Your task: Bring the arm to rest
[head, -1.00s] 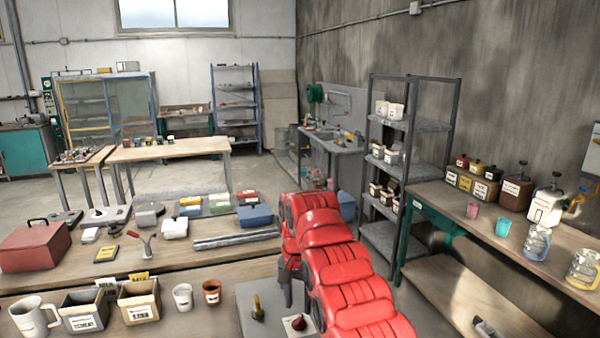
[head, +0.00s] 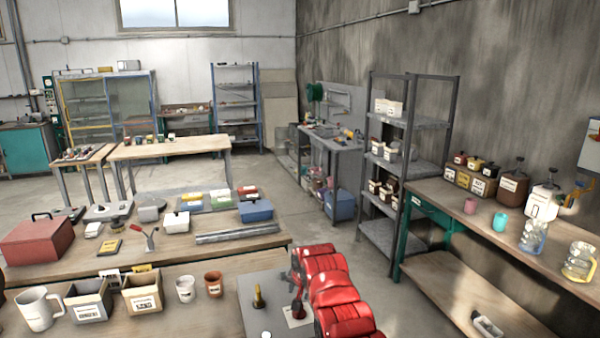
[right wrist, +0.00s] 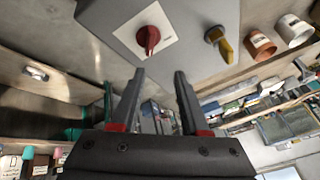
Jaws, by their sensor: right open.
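My red right arm (head: 335,290) shows at the bottom of the head view, over the right side of a grey control box (head: 262,325); its gripper is not clear there. In the right wrist view my right gripper (right wrist: 158,75) is open, with nothing between its two dark fingers. Beyond the fingertips is the grey box (right wrist: 185,25) with a red knob (right wrist: 148,38) on a white plate and a yellow knob (right wrist: 220,42). The fingers look apart from both knobs. My left gripper is not in view.
The near bench holds a white mug (head: 38,308), labelled bins (head: 142,293) and small cups (head: 214,284). A dark shelf rack (head: 410,160) stands behind my arm. At right a workbench (head: 470,215) carries jugs and bottles. Open floor (head: 345,250) lies between the benches.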

